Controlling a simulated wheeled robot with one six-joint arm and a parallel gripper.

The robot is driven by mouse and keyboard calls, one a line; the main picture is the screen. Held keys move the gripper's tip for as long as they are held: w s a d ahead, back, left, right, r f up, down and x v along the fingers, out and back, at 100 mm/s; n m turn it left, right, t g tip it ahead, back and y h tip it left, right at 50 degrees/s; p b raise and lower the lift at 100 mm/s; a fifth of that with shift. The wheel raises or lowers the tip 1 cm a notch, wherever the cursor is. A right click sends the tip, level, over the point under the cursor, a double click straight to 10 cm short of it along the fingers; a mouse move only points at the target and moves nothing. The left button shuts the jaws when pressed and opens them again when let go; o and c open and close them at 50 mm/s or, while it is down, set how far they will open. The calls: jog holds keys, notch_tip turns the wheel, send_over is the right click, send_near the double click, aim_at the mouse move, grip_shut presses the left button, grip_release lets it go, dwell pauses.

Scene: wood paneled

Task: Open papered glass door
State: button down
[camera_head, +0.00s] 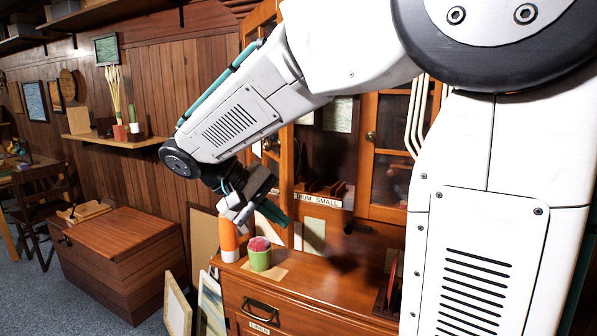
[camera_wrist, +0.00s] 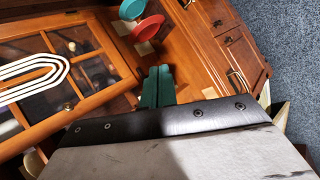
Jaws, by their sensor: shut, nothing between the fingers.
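A wooden cabinet holds glazed doors. The right glass door (camera_head: 395,125) looks flush with the cabinet front and has a round brass knob (camera_head: 370,136). A left door frame (camera_head: 285,165) stands behind my arm. Pale papers (camera_head: 338,114) show beside it; I cannot tell whether they are on glass or inside. My gripper (camera_head: 272,213) hangs in front of the lower left of the cabinet, above the countertop. Its teal fingers (camera_wrist: 158,75) are together and empty in the wrist view. My arm hides much of the cabinet.
A green cup (camera_head: 260,259) with a pink top and an orange cylinder (camera_head: 228,240) stand on the countertop (camera_head: 320,283) below my gripper. A wooden chest (camera_head: 120,255) and leaning frames (camera_head: 178,308) are at left. The carpet before the chest is clear.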

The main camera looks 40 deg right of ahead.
jog(key=s+a+f+n+t+y, duration=0.1)
jog(key=s+a+f+t+y, duration=0.2)
jog(key=s, duration=0.5)
jog(key=s+a+f+t+y, duration=0.1)
jog(key=s+a+y, duration=0.1)
jog(key=s+y, duration=0.4)
jog(key=w+d+r+t+y, duration=0.1)
jog(key=w+d+r+t, duration=0.1)
jog(key=w+d+r, duration=0.5)
jog(key=w+d+r+t+y, duration=0.1)
jog(key=w+d+r, duration=0.3)
jog(key=d, duration=0.6)
jog(key=w+d+r+t+y, duration=0.2)
jog(key=w+d+r, duration=0.3)
jog(key=d, duration=0.4)
jog(key=w+a+f, duration=0.6)
jog(key=a+f, duration=0.1)
jog(key=shift+a+f+m, duration=0.2)
jog(key=shift+f+m, duration=0.1)
jog(key=shift+f, duration=0.05)
